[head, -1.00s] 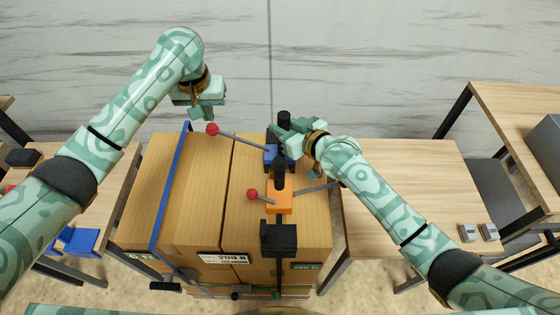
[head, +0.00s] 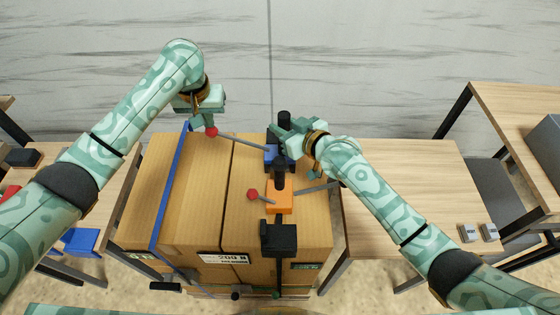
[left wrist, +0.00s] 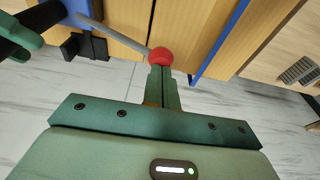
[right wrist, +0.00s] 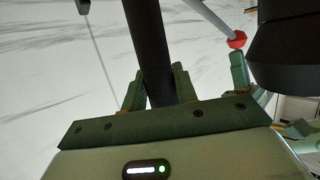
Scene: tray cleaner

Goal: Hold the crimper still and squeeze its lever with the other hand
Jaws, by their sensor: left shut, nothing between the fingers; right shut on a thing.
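A blue crimper (head: 272,158) with a black upright post sits on the cardboard boxes. Its grey lever (head: 243,142) reaches left to a red knob (head: 211,132). My left gripper (head: 207,122) is just above the knob, fingers pointing down. In the left wrist view its fingers (left wrist: 163,75) are shut together with nothing between them, their tips at or very near the red knob (left wrist: 161,57). My right gripper (head: 281,133) is shut on the crimper's black post; in the right wrist view the post (right wrist: 152,40) stands between its fingers (right wrist: 158,85).
A blue strap (head: 168,195) crosses the cardboard boxes (head: 195,190). Wooden tables stand left and right (head: 400,190); the right one has clear room.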

